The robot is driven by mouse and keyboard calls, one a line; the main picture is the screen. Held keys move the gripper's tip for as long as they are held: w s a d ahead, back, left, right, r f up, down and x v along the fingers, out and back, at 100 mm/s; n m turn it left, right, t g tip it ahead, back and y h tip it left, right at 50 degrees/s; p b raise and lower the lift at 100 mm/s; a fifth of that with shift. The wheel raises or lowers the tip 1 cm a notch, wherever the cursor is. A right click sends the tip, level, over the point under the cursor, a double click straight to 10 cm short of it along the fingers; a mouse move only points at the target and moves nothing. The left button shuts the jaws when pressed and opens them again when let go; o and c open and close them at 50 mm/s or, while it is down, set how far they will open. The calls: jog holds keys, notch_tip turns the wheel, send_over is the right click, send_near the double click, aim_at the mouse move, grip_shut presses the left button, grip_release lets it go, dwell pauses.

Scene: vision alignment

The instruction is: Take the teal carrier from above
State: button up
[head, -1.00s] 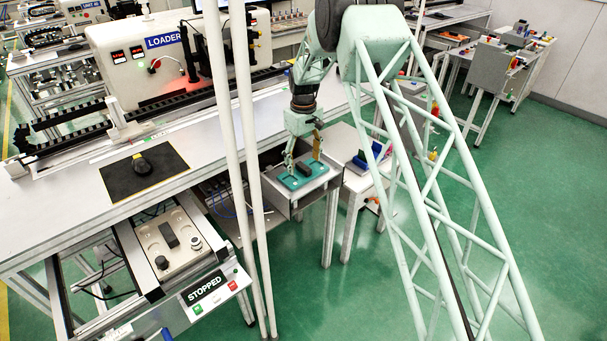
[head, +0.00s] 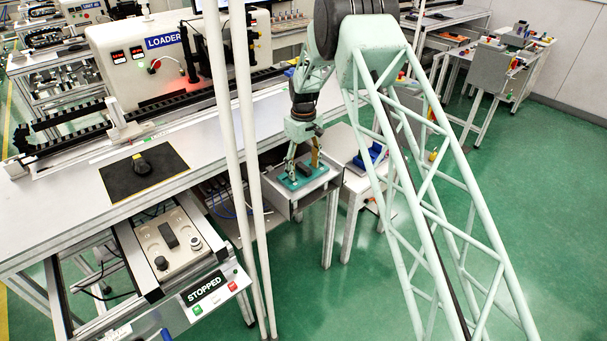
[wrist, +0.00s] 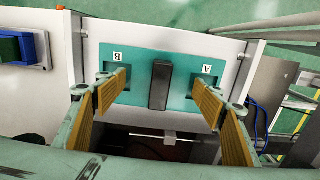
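The teal carrier (head: 291,184) is a flat plate with an upright dark bar in its middle. In the wrist view the carrier (wrist: 186,62) shows slots marked B and A on either side of the dark bar (wrist: 160,85). My gripper (head: 303,168) is above the carrier, pointing down. In the wrist view my gripper (wrist: 160,84) is open, its yellow-padded fingers on either side of the bar with gaps to it. Whether the fingertips touch the plate cannot be told.
A blue bin (head: 369,157) stands on a white side table to the right; it also shows in the wrist view (wrist: 31,48). The long bench (head: 60,213) is behind and left. Two white posts stand in front. A tray unit reads STOPPED (head: 204,289).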

aim_at(303, 167)
jog(key=c, duration=0.8)
jog(key=shift+r, duration=0.15)
jog(key=shift+r, duration=1.7)
jog(key=s+d, duration=0.1)
jog(key=s, duration=0.4)
jog(key=s+d+r, duration=0.1)
jog(key=s+d, duration=0.1)
jog(key=s, duration=0.3)
jog(key=s+d, duration=0.1)
jog(key=s, duration=0.4)
jog(key=shift+s+d+r+p, duration=0.15)
jog(key=shift+d+p, duration=0.05)
jog(key=shift+p, duration=0.1)
